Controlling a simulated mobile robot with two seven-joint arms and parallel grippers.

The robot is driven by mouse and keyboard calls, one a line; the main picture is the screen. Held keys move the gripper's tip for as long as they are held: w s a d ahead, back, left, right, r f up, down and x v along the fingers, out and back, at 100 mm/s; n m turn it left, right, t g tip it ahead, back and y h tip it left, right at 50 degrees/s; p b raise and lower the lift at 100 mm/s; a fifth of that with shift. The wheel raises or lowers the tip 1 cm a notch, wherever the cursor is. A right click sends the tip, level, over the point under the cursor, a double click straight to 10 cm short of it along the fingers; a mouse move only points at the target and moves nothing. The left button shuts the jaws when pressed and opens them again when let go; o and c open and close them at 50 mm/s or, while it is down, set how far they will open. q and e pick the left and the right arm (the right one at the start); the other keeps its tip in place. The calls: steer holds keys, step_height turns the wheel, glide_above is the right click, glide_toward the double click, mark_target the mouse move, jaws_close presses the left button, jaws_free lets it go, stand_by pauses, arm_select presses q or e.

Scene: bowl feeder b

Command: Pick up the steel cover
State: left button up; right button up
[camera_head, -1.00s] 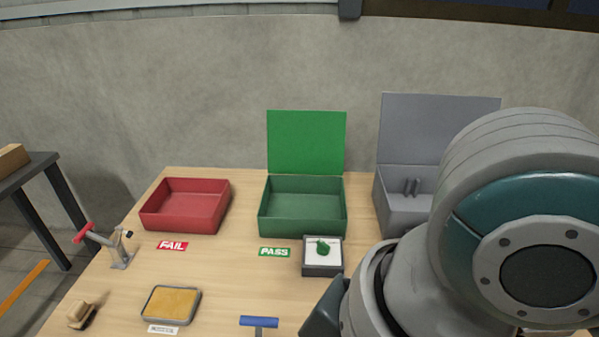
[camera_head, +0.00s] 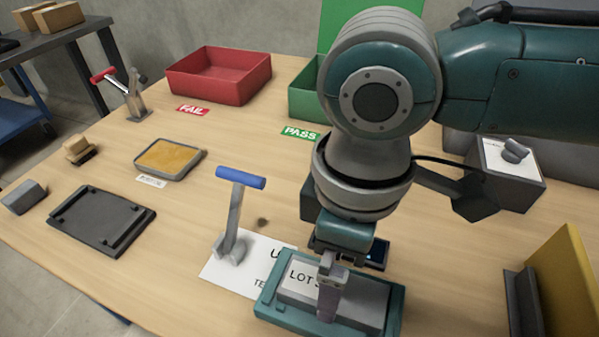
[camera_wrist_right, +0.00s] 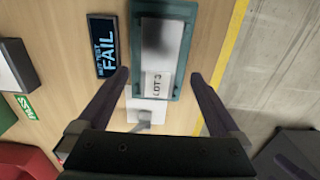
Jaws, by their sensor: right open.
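A grey steel plate, which looks like the steel cover (camera_wrist_right: 163,38), lies in a teal frame (camera_wrist_right: 183,62) in the right wrist view. A white "LOT 3" label shows at its near end. In the head view the teal frame (camera_head: 277,319) and the grey plate (camera_head: 368,302) are at the bottom centre, partly hidden by my right gripper (camera_head: 328,300). In the wrist view my right gripper (camera_wrist_right: 159,73) is open, its fingers on either side of the frame in the picture, with nothing between them held. My left gripper is not in view.
A blue-handled lever (camera_head: 240,178) stands beside the frame on a white sheet (camera_head: 215,272). A dark display reading "FAIL" (camera_wrist_right: 108,46) lies beside the frame. A yellow panel (camera_head: 572,280) stands to the right. Red (camera_head: 220,88) and green (camera_head: 302,100) bins are at the back.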

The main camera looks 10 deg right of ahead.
step_height(320, 180, down, 6)
steer(key=b, duration=0.2)
steer(key=shift+w+a+r+b, duration=0.1)
steer(key=shift+r+b, duration=0.15)
steer(key=shift+b, duration=0.05)
steer(key=shift+c, duration=0.2)
steer(key=c, duration=0.8)
jaws_close()
